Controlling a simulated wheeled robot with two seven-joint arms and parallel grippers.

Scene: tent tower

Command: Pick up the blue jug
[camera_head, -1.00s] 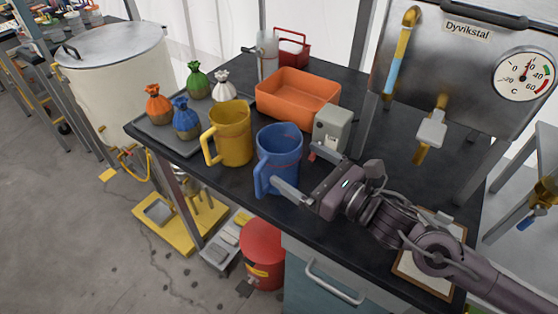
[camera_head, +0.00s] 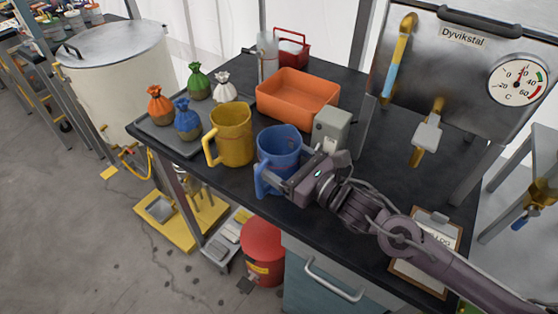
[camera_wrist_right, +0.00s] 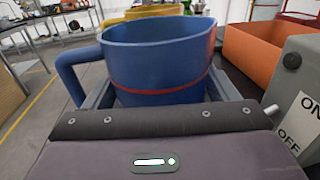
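The blue jug (camera_head: 277,143) stands upright on the dark table, its handle toward the front left. It fills the middle of the right wrist view (camera_wrist_right: 158,62), with a red line round its body and its handle at the left. My right gripper (camera_head: 284,166) is open around the jug, one finger on each side of its body. In the wrist view the left finger (camera_wrist_right: 101,91) lies between the handle and the body. The fingertips are hidden by the jug, and contact cannot be told. My left gripper is not in view.
A yellow jug (camera_head: 232,138) stands just left of the blue jug. A grey switch box (camera_head: 331,128) is close on the right, with an orange bin (camera_head: 298,97) behind. Several tied sacks stand on a tray (camera_head: 165,137) at the left. A clipboard (camera_head: 432,245) lies at the right.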

